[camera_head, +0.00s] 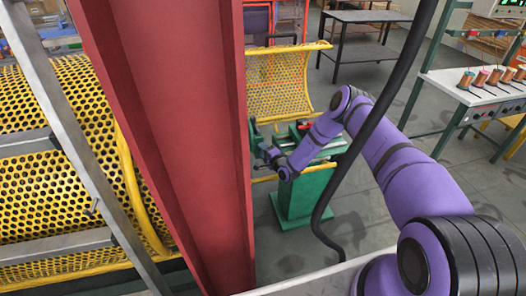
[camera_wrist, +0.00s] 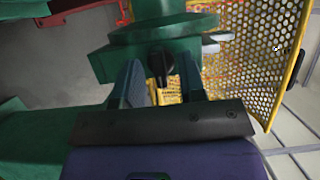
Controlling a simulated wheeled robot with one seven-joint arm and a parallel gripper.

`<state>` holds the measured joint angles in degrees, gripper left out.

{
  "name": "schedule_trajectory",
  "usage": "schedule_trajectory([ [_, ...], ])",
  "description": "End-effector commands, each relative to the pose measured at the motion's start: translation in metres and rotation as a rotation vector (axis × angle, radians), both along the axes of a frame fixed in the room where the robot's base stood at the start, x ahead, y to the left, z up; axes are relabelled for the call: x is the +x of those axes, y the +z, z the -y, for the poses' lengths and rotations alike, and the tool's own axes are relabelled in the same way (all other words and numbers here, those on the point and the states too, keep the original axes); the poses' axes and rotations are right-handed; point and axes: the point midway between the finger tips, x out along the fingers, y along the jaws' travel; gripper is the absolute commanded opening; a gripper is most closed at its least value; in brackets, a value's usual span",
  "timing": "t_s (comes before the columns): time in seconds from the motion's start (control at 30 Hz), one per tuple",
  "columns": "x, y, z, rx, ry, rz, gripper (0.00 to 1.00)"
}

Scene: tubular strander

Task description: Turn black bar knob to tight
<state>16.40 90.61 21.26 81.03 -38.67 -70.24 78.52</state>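The black bar knob (camera_wrist: 157,66) sits on a green machine part (camera_wrist: 165,28) in the wrist view, with its bar pointing roughly toward the camera. My gripper (camera_wrist: 161,64) is open, with one finger on each side of the knob. Gaps seem to show between the knob and both fingers; I cannot tell how far the tips reach along it. In the head view my gripper (camera_head: 266,156) is at the left end of the green machine stand (camera_head: 306,190), partly beside the red column. The knob is too small to make out there.
A red column (camera_head: 172,110) blocks much of the head view. Yellow perforated guards (camera_head: 280,85) stand behind the green stand and at the left. A black cable (camera_head: 370,130) hangs in front of my arm. A bench with spools (camera_head: 480,88) is at the right; grey floor lies between.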

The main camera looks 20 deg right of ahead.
Motion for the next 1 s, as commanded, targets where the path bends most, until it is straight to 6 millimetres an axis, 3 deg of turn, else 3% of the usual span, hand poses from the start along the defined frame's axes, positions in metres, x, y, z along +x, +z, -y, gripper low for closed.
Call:
schedule_trajectory([
  [0.13,-0.0003,-0.0001,-0.0001,0.0,0.0,0.0,0.37],
  [0.3,-0.0004,-0.0001,-0.0001,0.0,0.0,0.0,0.0],
  [0.67,-0.0004,0.0,-0.0002,-0.023,0.001,-0.001,0.0],
  [1.0,-0.0003,0.0017,-0.0008,-0.219,0.003,0.0,0.0],
])
